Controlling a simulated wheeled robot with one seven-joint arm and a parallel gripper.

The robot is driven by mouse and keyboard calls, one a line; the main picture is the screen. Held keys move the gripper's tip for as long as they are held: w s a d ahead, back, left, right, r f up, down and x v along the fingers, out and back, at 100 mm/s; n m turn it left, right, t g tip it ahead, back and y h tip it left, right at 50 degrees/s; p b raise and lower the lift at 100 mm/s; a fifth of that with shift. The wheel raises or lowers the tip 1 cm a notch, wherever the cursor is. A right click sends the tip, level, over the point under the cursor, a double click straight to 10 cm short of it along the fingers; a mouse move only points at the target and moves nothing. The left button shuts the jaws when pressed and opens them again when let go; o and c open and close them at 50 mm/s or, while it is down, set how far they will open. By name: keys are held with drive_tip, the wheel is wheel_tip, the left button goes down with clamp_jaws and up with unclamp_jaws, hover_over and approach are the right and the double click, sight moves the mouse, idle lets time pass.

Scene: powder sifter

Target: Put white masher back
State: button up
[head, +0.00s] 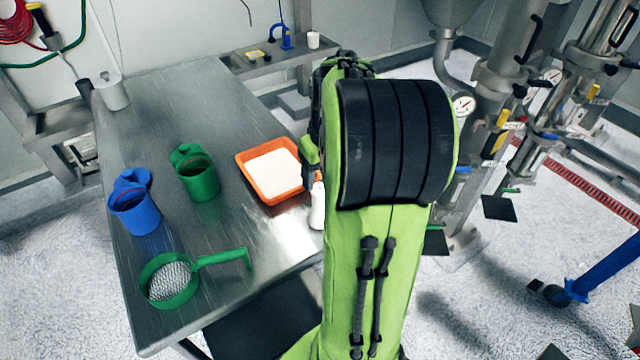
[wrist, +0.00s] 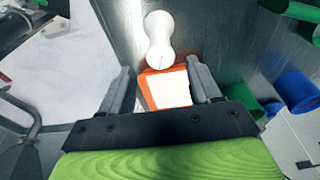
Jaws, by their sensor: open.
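The white masher (wrist: 160,40) stands out in the wrist view as a pale, narrow-waisted piece beside the orange tray (wrist: 150,98). In the head view what seems to be the same white masher (head: 317,207) is at the table's right edge, partly hidden by my arm. The orange tray (head: 246,168) holds white powder and lies just behind it. My gripper (wrist: 160,68) is open, its fingers apart with nothing held between them. In the wrist view the tray shows between the fingers and the masher beyond the fingertips. Whether the masher touches the tray cannot be told.
On the metal table (head: 160,110) are a green jug (head: 200,183), a blue jug (head: 137,212) and a green-handled sieve (head: 170,284). A white canister (head: 112,94) with a rod stands at the back left. Steel pipework (head: 500,130) is at right.

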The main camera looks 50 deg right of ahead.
drive_tip(key=s+a+r+n+t, duration=0.15)
drive_tip(key=a+r, duration=0.45)
drive_tip(key=a, duration=0.7)
drive_tip(key=s+a+n+t, duration=0.1)
drive_tip(key=s+a+t, duration=0.1)
drive_tip(key=s+a, duration=0.6)
drive_tip(key=shift+s+a+p, duration=0.35)
drive_tip(key=shift+a+p, duration=0.1)
drive_tip(key=shift+a, duration=0.8)
drive_tip(key=shift+r+n, duration=0.15)
drive_tip(key=shift+n, duration=0.1)
